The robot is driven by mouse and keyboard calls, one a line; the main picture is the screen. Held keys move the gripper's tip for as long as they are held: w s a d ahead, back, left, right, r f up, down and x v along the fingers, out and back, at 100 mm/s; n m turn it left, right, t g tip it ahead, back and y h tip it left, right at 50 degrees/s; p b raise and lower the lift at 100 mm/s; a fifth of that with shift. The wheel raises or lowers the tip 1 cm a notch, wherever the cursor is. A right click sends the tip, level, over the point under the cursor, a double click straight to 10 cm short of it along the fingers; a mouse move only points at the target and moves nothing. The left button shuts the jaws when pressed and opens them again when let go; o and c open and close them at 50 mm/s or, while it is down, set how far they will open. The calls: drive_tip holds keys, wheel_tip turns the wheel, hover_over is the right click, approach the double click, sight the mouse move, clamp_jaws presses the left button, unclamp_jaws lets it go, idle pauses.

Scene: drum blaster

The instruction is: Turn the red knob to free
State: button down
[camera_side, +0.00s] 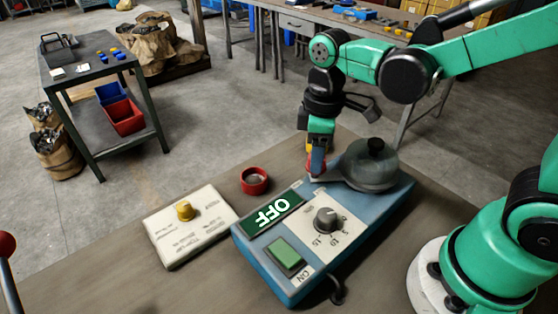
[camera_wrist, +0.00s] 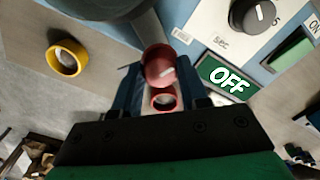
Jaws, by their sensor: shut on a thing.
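I cannot read a label for the knob's position.
A round grey lidded drum (camera_side: 371,168) stands close to the right of my gripper. The box also carries a grey dial (camera_side: 327,219) and a green button (camera_side: 286,256). A yellow ring (camera_wrist: 66,58) shows too.

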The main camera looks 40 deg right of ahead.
sight(325, 175)
drive_tip(key=shift+n, duration=0.6)
drive_tip(key=shift+c, duration=2.3)
unclamp_jaws()
drive_tip(key=shift+r, duration=0.15)
drive_tip(key=shift+r, duration=2.7)
drive_tip(key=d+m+t, duration=0.1)
drive_tip(key=m+t, duration=0.1)
drive_tip(key=m, duration=0.1)
drive_tip(key=s+d+m+t, duration=0.1)
drive_tip(key=m+t, duration=0.1)
drive_tip(key=m, duration=0.1)
drive_tip(key=d+f+m+t, duration=0.1)
drive_tip(key=m+t, duration=0.2)
drive_tip(key=shift+s+d, duration=0.15)
